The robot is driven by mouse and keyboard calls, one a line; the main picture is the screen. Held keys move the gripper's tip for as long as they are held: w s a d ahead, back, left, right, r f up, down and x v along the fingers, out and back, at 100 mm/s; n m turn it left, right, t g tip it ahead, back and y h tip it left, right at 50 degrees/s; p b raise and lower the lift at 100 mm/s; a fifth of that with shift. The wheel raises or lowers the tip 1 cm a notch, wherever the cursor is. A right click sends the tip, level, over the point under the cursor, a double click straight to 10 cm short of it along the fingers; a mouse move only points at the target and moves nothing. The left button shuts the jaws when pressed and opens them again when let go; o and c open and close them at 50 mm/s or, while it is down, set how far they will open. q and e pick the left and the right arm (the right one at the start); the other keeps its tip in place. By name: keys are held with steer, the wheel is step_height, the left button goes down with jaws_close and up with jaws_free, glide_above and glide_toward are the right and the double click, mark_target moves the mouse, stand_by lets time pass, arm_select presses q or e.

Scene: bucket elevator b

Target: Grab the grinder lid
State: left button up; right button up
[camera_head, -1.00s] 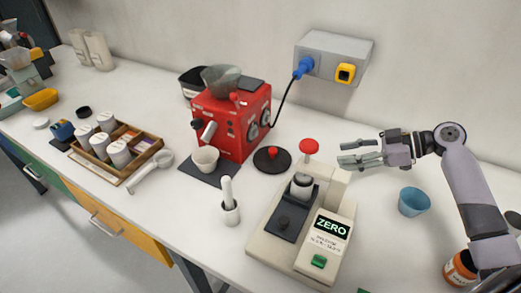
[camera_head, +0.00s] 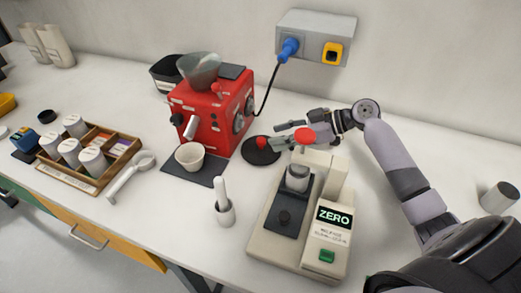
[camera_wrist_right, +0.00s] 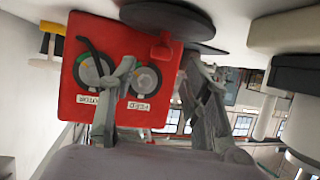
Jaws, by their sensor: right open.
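The grinder lid (camera_head: 261,156) is a flat black disc with a red knob, lying on the white counter right of the red grinder (camera_head: 212,112). In the right wrist view, which looks upside down, the lid (camera_wrist_right: 165,18) is at the top and its red knob (camera_wrist_right: 163,46) points down between the fingers. My right gripper (camera_head: 279,132) is open and empty, just right of and above the lid, apart from it. A red button top partly hides the gripper in the head view. Its fingers (camera_wrist_right: 160,68) are spread in the wrist view. My left gripper is out of view.
A power cord runs behind the lid.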

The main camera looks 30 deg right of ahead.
mark_target(263, 139)
steer(key=shift+w+a+f, duration=0.2)
steer(key=shift+a, duration=0.15)
steer(key=x, duration=0.5)
steer(key=shift+w+a+f, duration=0.1)
steer(key=shift+w+a, duration=0.05)
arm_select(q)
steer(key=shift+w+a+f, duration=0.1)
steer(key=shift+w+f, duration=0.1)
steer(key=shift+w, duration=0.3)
arm_select(e)
jaws_close()
